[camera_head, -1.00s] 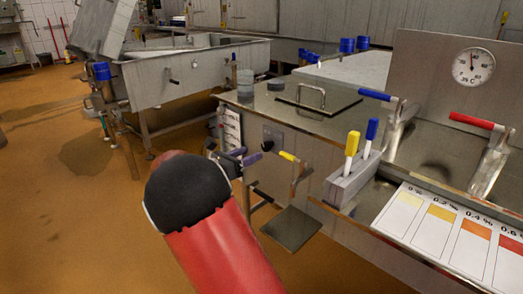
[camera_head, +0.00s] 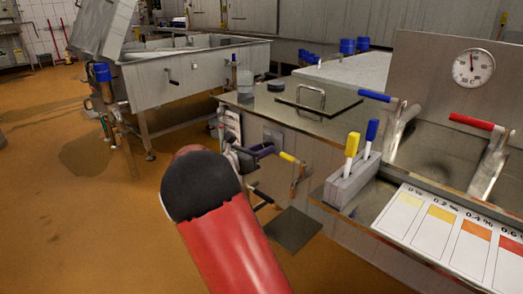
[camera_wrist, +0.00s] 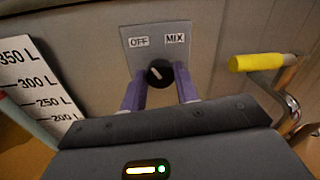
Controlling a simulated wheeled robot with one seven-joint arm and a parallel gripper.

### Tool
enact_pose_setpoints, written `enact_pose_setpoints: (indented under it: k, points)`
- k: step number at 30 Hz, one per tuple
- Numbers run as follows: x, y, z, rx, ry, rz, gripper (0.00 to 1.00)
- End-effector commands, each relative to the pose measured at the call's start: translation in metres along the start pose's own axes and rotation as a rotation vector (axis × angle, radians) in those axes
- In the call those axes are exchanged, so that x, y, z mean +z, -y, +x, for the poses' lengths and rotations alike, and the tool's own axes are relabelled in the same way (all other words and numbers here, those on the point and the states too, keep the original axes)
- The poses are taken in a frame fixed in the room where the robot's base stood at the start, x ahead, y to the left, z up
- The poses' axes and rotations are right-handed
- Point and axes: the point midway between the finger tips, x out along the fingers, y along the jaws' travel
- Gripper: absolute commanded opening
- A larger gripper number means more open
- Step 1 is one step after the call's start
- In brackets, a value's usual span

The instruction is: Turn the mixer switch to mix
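The mixer switch is a round black knob (camera_wrist: 160,73) on a grey plate (camera_wrist: 158,40) marked OFF on the left and MIX on the right. A pale mark on the knob leans up and left, toward OFF. My gripper (camera_wrist: 160,84) is open, with one purple finger on each side of the knob. Contact between fingers and knob cannot be told. In the head view my gripper (camera_head: 264,151) is at the vat's front panel (camera_head: 310,150) and hides the knob.
A yellow-handled valve (camera_wrist: 262,62) stands close on the right, also seen in the head view (camera_head: 289,158). A litre scale (camera_wrist: 38,90) is on the left. A holder with yellow and blue handles (camera_head: 350,184) stands on the right counter. The orange floor (camera_head: 60,220) is clear at left.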

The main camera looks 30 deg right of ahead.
Motion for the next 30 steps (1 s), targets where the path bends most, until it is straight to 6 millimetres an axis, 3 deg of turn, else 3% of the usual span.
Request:
enact_pose_setpoints:
  k: [14, 30]
  points:
    - [-0.0015, -0.0003, -0.0003, 0.002, -0.007, 0.085, 0.08]
    - [-0.0041, -0.0004, -0.0002, 0.007, -0.042, 0.547, 0.08]
